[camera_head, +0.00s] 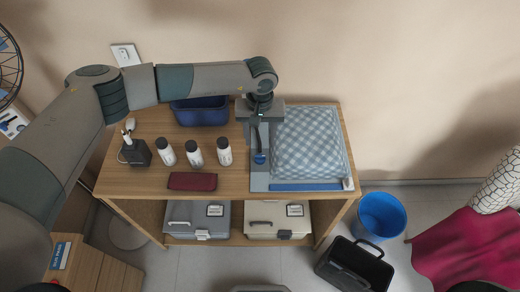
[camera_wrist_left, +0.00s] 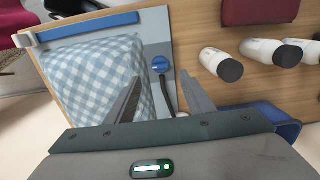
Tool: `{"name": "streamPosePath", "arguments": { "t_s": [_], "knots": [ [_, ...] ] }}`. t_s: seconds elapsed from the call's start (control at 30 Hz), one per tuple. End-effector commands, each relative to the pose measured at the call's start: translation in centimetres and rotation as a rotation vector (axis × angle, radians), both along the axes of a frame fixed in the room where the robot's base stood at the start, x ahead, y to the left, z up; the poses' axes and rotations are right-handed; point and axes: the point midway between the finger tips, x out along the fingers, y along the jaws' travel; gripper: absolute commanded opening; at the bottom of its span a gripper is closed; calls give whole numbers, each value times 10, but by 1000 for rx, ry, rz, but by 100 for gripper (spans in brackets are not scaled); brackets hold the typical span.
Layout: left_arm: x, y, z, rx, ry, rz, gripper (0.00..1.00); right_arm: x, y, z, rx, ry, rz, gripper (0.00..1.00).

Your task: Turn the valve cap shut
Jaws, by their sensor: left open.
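The valve cap (camera_head: 260,158) is a small round blue cap on the grey left strip of a flat bag (camera_head: 258,181). The bag holds a blue-and-white checked cushion (camera_head: 308,143) and has a blue bar along its front edge. In the left wrist view the cap (camera_wrist_left: 160,65) lies just beyond the gap between my fingers, with a dark hose beside it. My left gripper (camera_wrist_left: 161,76) is open and empty, pointing down above the bag's strip. It also shows in the head view (camera_head: 261,146), close behind the cap. I cannot tell any contact. My right gripper is not in view.
Several white bottles (camera_head: 195,152), a dark red folded cloth (camera_head: 192,181) and a black holder (camera_head: 135,152) stand left on the wooden table (camera_head: 228,184). A dark blue bin (camera_head: 201,111) is behind.

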Motion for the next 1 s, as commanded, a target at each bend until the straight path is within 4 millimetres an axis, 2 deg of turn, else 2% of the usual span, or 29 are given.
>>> {"name": "streamPosePath", "arguments": {
  "t_s": [0.03, 0.2, 0.5, 0.7, 0.97, 1.0],
  "knots": [
    [-2, 0, -7, 1, 4, 1, 48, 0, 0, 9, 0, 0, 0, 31],
    [-1, 0, -38, 1, 3, 0, 48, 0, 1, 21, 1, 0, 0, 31],
    [0, -1, -79, 0, 2, 0, 48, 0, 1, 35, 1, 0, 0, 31],
    [0, 0, -89, 0, 0, 0, 48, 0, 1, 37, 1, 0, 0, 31],
    [0, 0, -90, 0, 0, -1, 48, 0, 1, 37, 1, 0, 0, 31],
    [0, 0, -90, 0, 0, -1, 46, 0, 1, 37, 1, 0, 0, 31]
  ]
}}
